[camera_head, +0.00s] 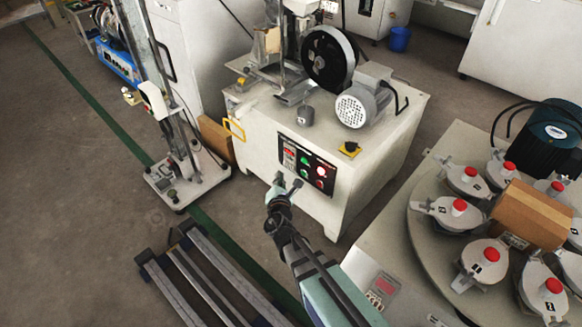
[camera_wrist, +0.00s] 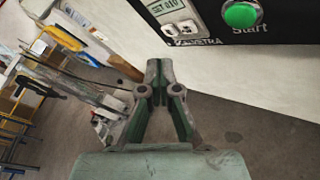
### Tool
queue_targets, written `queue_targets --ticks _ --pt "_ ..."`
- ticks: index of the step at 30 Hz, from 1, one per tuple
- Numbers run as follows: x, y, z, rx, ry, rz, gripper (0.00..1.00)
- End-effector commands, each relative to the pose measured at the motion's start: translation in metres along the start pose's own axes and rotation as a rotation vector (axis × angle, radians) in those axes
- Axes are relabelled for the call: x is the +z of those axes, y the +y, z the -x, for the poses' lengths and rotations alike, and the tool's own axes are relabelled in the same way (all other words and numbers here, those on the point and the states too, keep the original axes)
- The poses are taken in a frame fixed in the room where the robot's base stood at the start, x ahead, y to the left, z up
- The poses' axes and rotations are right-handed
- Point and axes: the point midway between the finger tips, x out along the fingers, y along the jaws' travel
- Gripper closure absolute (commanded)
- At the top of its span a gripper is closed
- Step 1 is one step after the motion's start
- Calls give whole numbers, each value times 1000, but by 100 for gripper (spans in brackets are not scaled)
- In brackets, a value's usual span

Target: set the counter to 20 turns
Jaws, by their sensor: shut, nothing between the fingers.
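The counter (camera_head: 289,158) sits at the left end of the black control panel (camera_head: 307,166) on the front of the white machine. In the wrist view the counter (camera_wrist: 184,18) is cut off by the top edge; a small display there seems to read "SET" and a number like 010, too small to be sure. The green Start button (camera_wrist: 241,14) is to its right, and it also shows in the head view (camera_head: 304,158). My gripper (camera_head: 286,184) is just in front of and below the panel. In the wrist view my gripper (camera_wrist: 160,68) is shut and empty, its tips below the counter, apparently not touching it.
A red button (camera_head: 321,171) is on the panel's right. A round table with red-knobbed pots and a cardboard box (camera_head: 530,214) stands at right. A metal stand (camera_head: 187,180) is at left. Floor rails (camera_head: 200,280) lie below.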

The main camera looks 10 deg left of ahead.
Motion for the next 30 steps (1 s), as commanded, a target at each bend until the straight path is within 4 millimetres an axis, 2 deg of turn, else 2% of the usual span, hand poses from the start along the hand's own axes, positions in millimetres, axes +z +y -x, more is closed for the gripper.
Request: queue_targets --ticks 9,30 --pt "-12 12 17 0 0 1 100" --pt "-12 12 17 0 -1 1 100"
